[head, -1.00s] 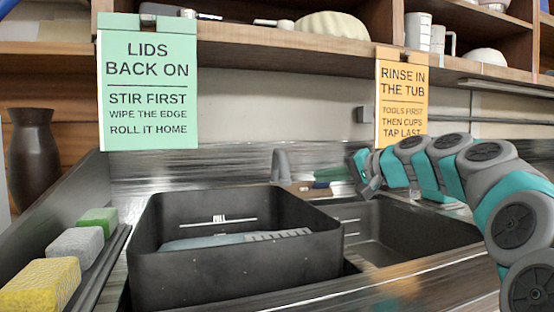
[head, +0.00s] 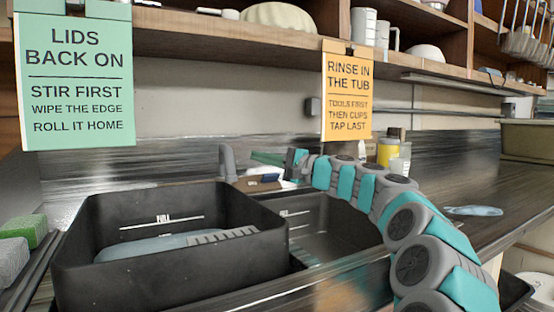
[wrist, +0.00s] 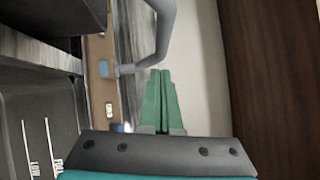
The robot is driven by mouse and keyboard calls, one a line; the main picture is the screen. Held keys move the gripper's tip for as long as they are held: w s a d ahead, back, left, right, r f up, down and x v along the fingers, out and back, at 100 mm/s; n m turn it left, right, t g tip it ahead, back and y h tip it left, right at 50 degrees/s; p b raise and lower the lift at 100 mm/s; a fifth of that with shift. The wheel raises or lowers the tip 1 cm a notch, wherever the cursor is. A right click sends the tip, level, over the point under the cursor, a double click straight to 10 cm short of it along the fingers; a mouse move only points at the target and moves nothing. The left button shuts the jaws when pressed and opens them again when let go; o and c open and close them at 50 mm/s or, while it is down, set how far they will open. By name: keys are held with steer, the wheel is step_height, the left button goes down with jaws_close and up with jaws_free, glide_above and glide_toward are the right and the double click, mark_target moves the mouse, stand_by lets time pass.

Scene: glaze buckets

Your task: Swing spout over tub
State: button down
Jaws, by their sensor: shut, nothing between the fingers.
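The grey spout (head: 227,163) rises behind the black tub (head: 80,265), near the tub's back right corner. In the wrist view the spout (wrist: 163,40) is a bent grey pipe just beyond my fingertips. The tub stands at left, with a "FULL" line on its inner wall and blue-grey liquid or a tool low inside. My gripper (head: 256,156) points left toward the spout from its right side. Its green fingers are together and empty in the wrist view (wrist: 161,72). I cannot tell whether the tips touch the pipe.
A dark sink basin (head: 330,225) lies right of the tub, below my arm. A wooden strip (wrist: 101,70) runs by the spout's base. A yellow bottle (head: 388,150) stands behind my arm. Sponges (head: 22,230) lie at far left. A shelf (head: 230,42) overhangs the back wall.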

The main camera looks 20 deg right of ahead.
mark_target(226, 166)
steer(key=a, duration=0.3)
steer(key=a+r, duration=0.1)
steer(key=shift+w+a, duration=0.25)
steer(key=shift+w, duration=0.05)
steer(key=shift+a, duration=0.1)
steer(key=a+t+h+b, duration=0.1)
steer(key=a+m+h+b, duration=0.1)
steer(key=a+m+t+h+b, duration=0.1)
steer(key=shift+s+a+f+t+b, duration=0.2)
steer(key=shift+s+a+t+b, duration=0.05)
steer(key=shift+a+t+b, duration=0.05)
steer(key=shift+a+m+h, duration=0.35)
steer(key=shift+m+h, duration=0.05)
steer(key=shift+a+r+t+b, duration=0.2)
steer(key=shift+a+t+b, duration=0.15)
steer(key=shift+a, duration=0.5)
steer(key=shift+d+h, duration=0.1)
steer(key=shift+h, duration=0.2)
